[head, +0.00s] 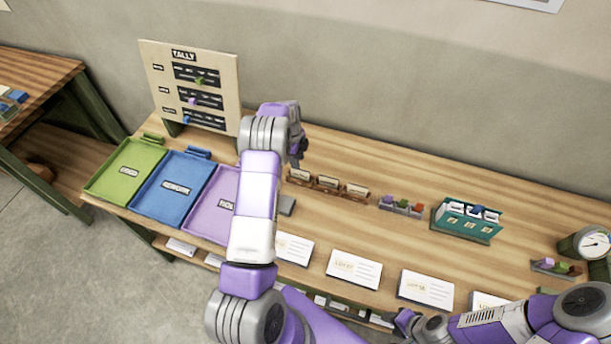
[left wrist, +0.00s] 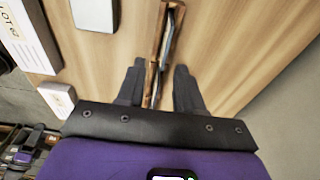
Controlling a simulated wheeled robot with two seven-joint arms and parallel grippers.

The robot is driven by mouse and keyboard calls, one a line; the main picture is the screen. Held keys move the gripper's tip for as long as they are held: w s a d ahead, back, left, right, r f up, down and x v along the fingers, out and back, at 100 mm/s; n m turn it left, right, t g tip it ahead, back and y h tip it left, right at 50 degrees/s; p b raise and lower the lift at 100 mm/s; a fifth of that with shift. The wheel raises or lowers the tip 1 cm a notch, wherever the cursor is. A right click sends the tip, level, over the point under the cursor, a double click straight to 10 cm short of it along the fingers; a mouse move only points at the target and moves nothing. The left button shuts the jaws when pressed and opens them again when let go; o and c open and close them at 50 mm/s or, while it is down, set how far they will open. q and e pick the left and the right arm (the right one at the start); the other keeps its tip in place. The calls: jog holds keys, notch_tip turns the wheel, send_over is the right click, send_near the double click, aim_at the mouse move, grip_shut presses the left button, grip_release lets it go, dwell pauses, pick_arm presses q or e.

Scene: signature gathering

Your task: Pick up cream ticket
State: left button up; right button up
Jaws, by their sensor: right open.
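Small cream tickets stand upright in a row of wooden holders (head: 328,184) behind the middle of the table; the nearest to my arm is the cream ticket at the left (head: 300,174). My left gripper (head: 297,157) hangs above and just left of this row. In the left wrist view its two dark fingers (left wrist: 160,88) are apart, one on each side of the wooden holder (left wrist: 168,30) and the thin edge-on tickets in it. I cannot see contact with a ticket. My right gripper (head: 404,320) is open at the table's front edge, away from the tickets.
Green (head: 127,170), blue (head: 172,190) and purple (head: 222,205) trays lie at left, below a tally board (head: 190,85). White lot cards (head: 354,269) line the front. A small block rack (head: 400,206), teal box (head: 467,221) and dial (head: 585,245) stand to the right.

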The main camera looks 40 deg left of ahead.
aim_at(300, 171)
pick_arm(q)
jog(key=f, duration=0.1)
jog(key=w+f+b, duration=0.1)
jog(key=f, duration=0.1)
jog(key=shift+d, duration=0.15)
notch_tip(300, 171, down, 6)
jog(key=shift+r+b, duration=0.25)
jog(key=shift+b, duration=0.5)
pick_arm(e)
jog(key=f, duration=0.3)
jog(key=shift+w, duration=0.4)
pick_arm(q)
jog(key=shift+d, duration=0.1)
jog(key=shift+c, duration=0.4)
grip_shut()
